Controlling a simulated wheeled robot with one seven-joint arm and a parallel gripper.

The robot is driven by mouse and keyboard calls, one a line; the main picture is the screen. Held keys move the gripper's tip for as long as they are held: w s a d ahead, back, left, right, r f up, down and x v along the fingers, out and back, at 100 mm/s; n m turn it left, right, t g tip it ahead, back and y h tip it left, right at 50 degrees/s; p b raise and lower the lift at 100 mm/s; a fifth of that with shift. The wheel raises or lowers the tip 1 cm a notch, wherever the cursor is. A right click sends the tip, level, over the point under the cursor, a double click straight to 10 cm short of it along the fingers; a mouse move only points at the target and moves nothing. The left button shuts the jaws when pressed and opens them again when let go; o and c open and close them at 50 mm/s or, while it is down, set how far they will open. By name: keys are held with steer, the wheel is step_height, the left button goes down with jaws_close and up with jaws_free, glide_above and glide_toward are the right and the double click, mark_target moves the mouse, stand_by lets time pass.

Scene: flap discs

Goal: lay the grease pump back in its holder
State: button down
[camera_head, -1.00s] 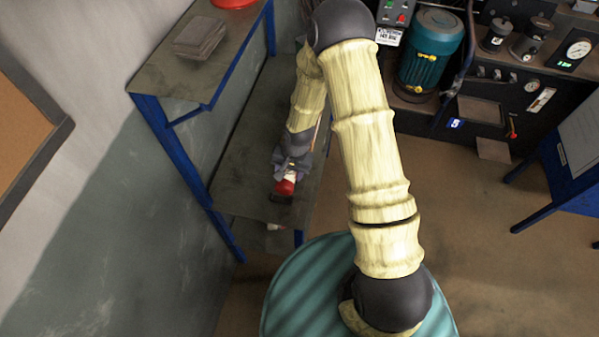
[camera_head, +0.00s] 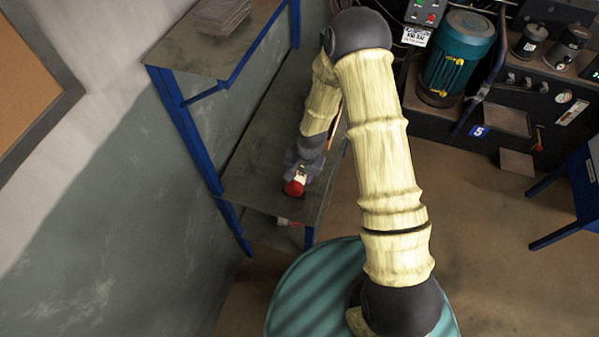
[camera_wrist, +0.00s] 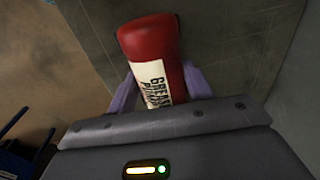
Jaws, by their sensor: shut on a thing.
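The grease pump (camera_head: 294,188) is a red cylinder with a white label. In the wrist view the pump (camera_wrist: 148,45) shows its rounded red end and part of its lettering. My gripper (camera_head: 300,175) is shut on it, with the two purple fingers (camera_wrist: 160,88) on either side of the label. In the head view the pump is over the near end of the middle shelf (camera_head: 245,180); I cannot tell whether it touches the shelf. I cannot make out the holder in either view.
Blue shelf posts (camera_head: 185,120) stand left of my gripper, by the wall. An upper shelf (camera_head: 190,55) carries a grey stack (camera_head: 222,15). A small red and white thing (camera_head: 287,222) shows on the lower shelf. A green motor (camera_head: 455,55) stands at the back right; the floor between is clear.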

steer(key=shift+f+b, duration=0.4)
steer(key=shift+f, duration=0.15)
steer(key=c, duration=0.5)
jaws_free()
steer(key=shift+r, duration=0.1)
steer(key=d+r, duration=0.1)
steer(key=r, duration=1)
steer(key=s+d+r, duration=0.1)
steer(key=r, duration=0.5)
steer(key=shift+d+b, duration=0.3)
steer(key=shift+b, duration=0.1)
steer(key=s+d+r+n, duration=0.1)
steer(key=s+d+r, duration=0.2)
steer(key=s+d+r+n+t+h, duration=0.1)
steer(key=s+d+r, duration=0.2)
steer(key=s+d, duration=0.1)
steer(key=s+d+r+n+t, duration=0.1)
steer(key=s+d+r+n, duration=0.1)
steer(key=s+d+r, duration=0.1)
steer(key=shift+s+d+h, duration=0.3)
steer(key=shift+s+d, duration=0.2)
steer(key=shift+s, duration=0.25)
